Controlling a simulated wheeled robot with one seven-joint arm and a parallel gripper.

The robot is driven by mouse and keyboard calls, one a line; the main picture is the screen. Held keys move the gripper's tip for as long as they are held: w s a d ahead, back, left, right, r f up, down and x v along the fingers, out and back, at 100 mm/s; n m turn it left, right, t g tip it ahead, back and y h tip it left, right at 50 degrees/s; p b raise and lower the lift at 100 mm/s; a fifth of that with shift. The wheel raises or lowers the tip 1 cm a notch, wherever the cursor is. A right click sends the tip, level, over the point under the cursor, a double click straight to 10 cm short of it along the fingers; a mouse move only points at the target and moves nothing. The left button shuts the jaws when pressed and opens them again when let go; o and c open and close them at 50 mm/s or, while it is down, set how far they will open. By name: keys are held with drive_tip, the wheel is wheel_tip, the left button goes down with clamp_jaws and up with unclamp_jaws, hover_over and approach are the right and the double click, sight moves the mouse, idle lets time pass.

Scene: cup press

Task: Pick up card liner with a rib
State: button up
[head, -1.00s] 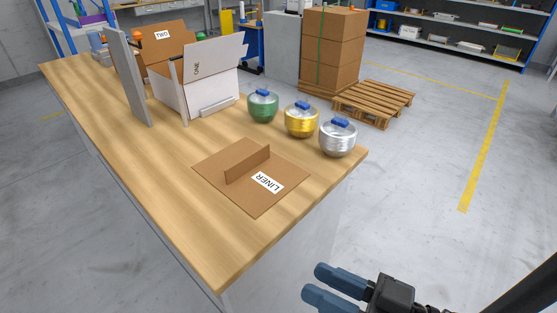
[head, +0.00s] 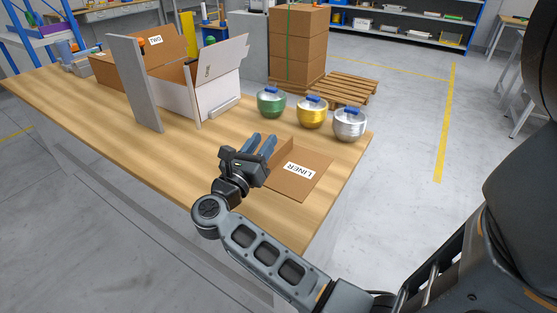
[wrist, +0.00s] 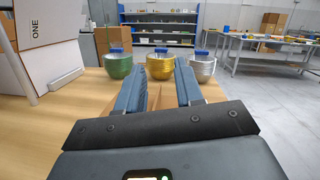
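The brown card liner (head: 314,187) lies flat near the table's right corner, with a white LINER label facing up. My gripper (head: 264,140) is over the liner's left part in the head view, its blue fingers pointing away toward the bowls. The upright rib is mostly hidden behind the gripper there. In the wrist view the two fingers (wrist: 160,72) are spread apart, with brown card (wrist: 157,97) showing between them. The fingers do not look closed on the rib; whether they touch it cannot be told.
Green (head: 271,103), gold (head: 312,113) and silver (head: 349,125) pots with blue handles stand behind the liner. A white box ONE (head: 193,92), a grey upright panel (head: 136,85) and a brown box TWO (head: 113,70) stand further left. The wooden table (head: 120,130) is clear at its front left.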

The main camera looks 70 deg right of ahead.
drive_tip(key=w+f+m+g+y, duration=0.2)
drive_tip(key=m, duration=0.2)
approach(279, 156)
wheel_tip(279, 156, up, 3)
drive_tip(key=shift+w+d+f+y+p, duration=0.1)
drive_tip(key=shift+d+f+y+p, duration=0.15)
drive_tip(key=shift+p, duration=0.2)
drive_tip(key=shift+p+x, duration=0.7)
drive_tip(key=shift+x, duration=2.55)
drive_tip(key=shift+c, duration=0.5)
clamp_jaws()
